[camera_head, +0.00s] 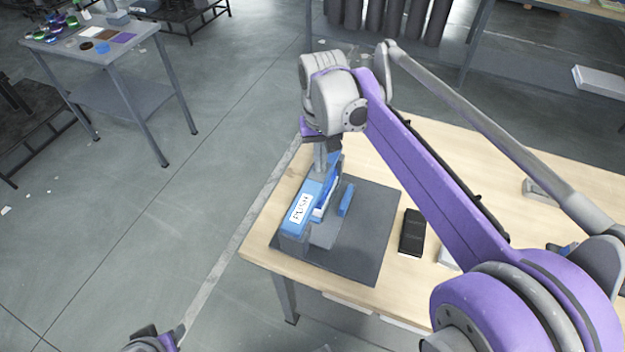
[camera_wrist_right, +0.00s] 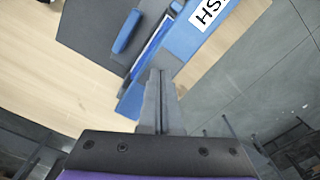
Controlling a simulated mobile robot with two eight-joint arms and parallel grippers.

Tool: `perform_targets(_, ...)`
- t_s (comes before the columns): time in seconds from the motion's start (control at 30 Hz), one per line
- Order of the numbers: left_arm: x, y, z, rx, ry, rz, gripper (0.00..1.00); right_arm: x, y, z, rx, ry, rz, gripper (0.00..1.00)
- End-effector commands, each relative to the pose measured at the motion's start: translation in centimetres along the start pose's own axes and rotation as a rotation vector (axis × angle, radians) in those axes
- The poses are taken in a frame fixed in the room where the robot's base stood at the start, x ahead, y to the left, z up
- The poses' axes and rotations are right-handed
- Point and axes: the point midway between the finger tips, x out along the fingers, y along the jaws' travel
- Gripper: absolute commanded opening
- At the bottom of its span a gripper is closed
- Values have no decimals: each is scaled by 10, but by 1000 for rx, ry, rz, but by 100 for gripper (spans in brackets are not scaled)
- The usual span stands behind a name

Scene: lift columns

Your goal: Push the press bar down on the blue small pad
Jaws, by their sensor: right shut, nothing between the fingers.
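The blue press bar (camera_head: 318,188) carries a white label reading PUSH and stands over a grey base at the left of the table; it also shows in the right wrist view (camera_wrist_right: 195,35). A small blue piece (camera_head: 346,199) sits beside the bar and shows in the wrist view (camera_wrist_right: 127,31). My right gripper (camera_head: 321,172) points down at the bar's far end, shut and empty. Its fingers (camera_wrist_right: 158,75) overlap the bar in the wrist view; I cannot tell whether they touch. Part of my left arm's end (camera_head: 160,341) shows at the bottom edge, its jaws unclear.
The press stands on a dark grey mat (camera_head: 372,225) on a wooden table (camera_head: 290,190). A black box (camera_head: 412,233) lies right of the mat. My right arm covers much of the table's right. A grey side table (camera_head: 80,45) with small items stands far left; floor between is clear.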

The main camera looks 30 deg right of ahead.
Motion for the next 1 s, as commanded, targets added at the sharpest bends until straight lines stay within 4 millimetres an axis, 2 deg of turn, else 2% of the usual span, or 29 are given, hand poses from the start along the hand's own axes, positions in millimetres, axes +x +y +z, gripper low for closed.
perform_targets(0.57,-2,0,-2,0,1,0,50,-2,0,0,0,0,0,0)
perform_targets(1.0,-27,0,-23,0,17,0,50,-41,0,0,0,1,-1,0)
